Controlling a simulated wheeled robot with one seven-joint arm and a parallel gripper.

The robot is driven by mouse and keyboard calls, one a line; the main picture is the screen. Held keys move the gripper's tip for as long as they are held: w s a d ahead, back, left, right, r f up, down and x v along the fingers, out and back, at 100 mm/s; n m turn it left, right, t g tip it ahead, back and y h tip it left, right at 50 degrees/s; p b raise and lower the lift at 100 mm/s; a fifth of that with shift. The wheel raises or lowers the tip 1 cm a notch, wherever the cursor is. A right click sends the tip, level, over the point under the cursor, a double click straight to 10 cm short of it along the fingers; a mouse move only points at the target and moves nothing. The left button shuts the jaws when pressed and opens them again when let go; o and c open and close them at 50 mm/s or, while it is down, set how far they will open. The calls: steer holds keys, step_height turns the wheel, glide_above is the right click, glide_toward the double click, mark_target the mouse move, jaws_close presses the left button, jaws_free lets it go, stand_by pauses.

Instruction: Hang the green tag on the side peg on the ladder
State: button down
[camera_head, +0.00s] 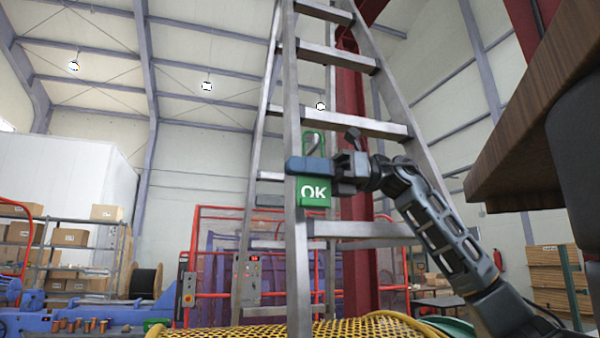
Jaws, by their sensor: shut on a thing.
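The green tag (313,193) is marked "OK" and hangs upright, with a green loop (314,134) at its top. My gripper (308,166) is shut on the tag between the loop and the label, its fingers reaching across from the right. The tag is in front of the left rail of the metal ladder (365,127). A short dark grey shape shows inside the loop and may be the side peg (313,146). I cannot tell whether the loop is around it or only in front of it. The fingers hide the tag's upper part.
A brown wooden edge (530,95) juts in at the upper right, close to my arm. Yellow mesh (300,329) lies below the ladder. Red-framed fencing (215,265) and a control box (248,275) stand behind. Shelves with cartons (70,237) are at the left.

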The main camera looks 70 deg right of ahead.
steer(key=s+a+b, duration=0.3)
steer(key=s+a, duration=0.2)
steer(key=shift+a, duration=0.35)
stand_by(0.7)
stand_by(0.6)
